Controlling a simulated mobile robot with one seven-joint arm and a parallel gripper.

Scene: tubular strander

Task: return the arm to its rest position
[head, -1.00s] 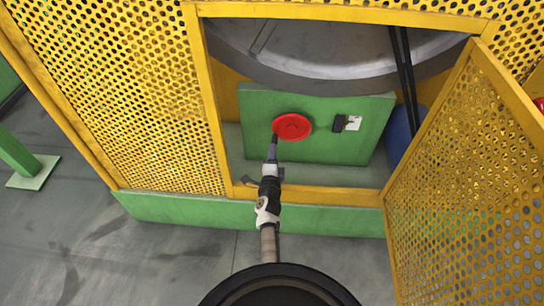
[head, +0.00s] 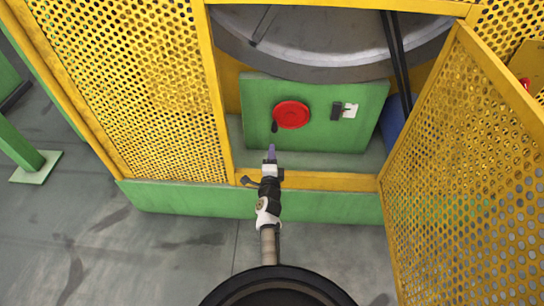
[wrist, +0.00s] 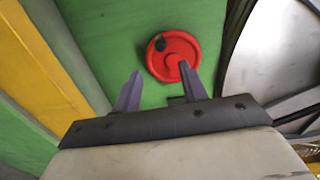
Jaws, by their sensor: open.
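My gripper (head: 271,150) is in front of the green panel (head: 345,138) in the head view, at the lower edge of the opening in the yellow guard. Its fingers are apart and empty in the wrist view (wrist: 160,88). The red handwheel (head: 291,114) with a dark knob (head: 275,127) is on the green panel, above my fingertips and apart from them in the head view. The handwheel (wrist: 174,56) also shows beyond the fingers in the wrist view, its knob at its upper left. My arm reaches forward from the bottom of the head view.
A yellow perforated door (head: 470,170) stands open at the right. A fixed perforated panel (head: 120,80) is at the left. A yellow sill (head: 320,181) runs below the opening. A large grey wheel (head: 330,42) is above the green panel. The grey floor (head: 190,245) in front is clear.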

